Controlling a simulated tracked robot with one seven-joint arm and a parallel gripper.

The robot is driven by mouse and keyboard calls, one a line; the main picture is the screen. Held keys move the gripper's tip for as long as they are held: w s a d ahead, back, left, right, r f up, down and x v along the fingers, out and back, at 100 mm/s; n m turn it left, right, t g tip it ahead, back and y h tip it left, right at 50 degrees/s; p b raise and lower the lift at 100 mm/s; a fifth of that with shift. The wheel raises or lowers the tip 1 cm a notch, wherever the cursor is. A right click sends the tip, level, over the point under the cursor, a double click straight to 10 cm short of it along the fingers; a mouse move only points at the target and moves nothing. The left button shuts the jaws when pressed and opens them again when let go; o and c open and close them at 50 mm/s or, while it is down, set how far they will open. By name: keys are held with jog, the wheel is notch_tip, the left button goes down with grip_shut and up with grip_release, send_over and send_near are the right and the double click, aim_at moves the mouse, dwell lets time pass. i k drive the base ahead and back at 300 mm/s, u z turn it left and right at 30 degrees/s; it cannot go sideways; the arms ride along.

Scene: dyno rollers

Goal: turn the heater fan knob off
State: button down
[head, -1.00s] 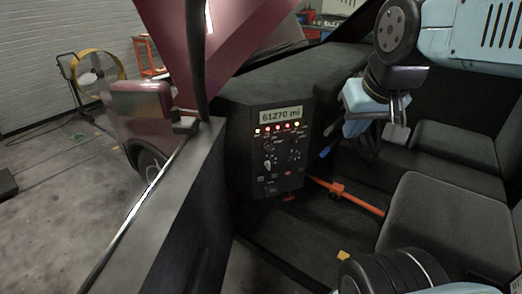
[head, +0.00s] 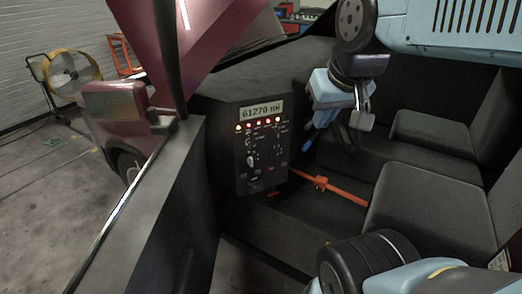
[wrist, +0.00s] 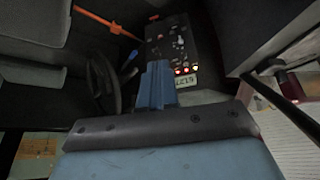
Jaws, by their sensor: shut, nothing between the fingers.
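The dashboard panel (head: 243,182) stands left of centre in the head view, with a mileage display (head: 261,111) reading 61270 mi and a row of lit lamps above its controls. A pale knob (head: 250,160) sits on its left side, and a dark dial (head: 280,150) on its right. The labels are too small to tell which is the heater fan knob. My gripper (head: 307,142) is shut and empty, to the right of the panel and apart from it. In the wrist view the shut blue fingers (wrist: 157,68) partly overlap the panel (wrist: 178,42).
The open car door (head: 150,205) stands on the left. An orange bar (head: 340,189) crosses the footwell, and dark seats (head: 425,205) fill the right. A steering wheel (wrist: 103,83) shows in the wrist view. A yellow fan (head: 75,78) stands on the floor outside.

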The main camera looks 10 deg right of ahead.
aim_at(275, 154)
jog(key=u, duration=0.6)
jog(key=k, duration=1.4)
jog(key=z, duration=0.9)
jog(key=i, duration=1)
jog(key=u, duration=0.05)
